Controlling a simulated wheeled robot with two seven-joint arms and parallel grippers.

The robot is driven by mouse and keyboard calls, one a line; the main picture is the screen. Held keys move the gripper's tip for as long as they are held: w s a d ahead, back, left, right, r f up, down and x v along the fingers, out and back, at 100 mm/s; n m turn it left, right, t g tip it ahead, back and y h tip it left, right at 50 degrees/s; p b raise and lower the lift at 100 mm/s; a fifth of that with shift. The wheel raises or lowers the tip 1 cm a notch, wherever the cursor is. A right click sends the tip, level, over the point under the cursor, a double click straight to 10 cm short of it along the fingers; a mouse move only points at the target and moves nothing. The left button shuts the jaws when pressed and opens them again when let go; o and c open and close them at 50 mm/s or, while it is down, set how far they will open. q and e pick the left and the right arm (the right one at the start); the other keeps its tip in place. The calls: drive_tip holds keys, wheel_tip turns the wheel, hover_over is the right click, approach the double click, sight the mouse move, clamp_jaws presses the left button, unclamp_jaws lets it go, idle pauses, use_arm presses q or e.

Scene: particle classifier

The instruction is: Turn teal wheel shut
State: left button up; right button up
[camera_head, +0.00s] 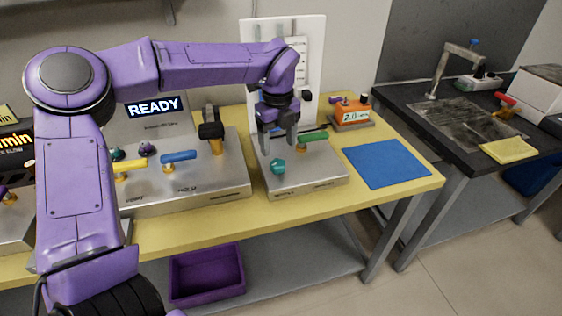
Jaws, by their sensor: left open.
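A small teal wheel (278,167) stands on the front part of the low grey metal unit (318,180) at the middle of the bench. My left gripper (278,143) points down just above and behind the teal wheel in the picture. Its two fingers are apart with nothing seen between them. I cannot tell whether a finger touches anything on the unit. The wheel's turn position is too small to read. My right gripper is not in view.
A green-handled valve (313,137) sits right of the gripper on the same unit. A larger unit with a blue handle (178,156) and a yellow handle (130,165) stands left, below a READY display (153,107). A blue mat (386,164) lies clear at right.

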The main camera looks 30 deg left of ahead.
sight(278, 163)
use_arm(q)
wheel_tip(278, 163, down, 7)
drive_tip(key=shift+s+r, duration=0.1)
drive_tip(key=shift+c, duration=0.3)
drive_tip(key=c, duration=1)
drive_tip(key=shift+p, duration=0.3)
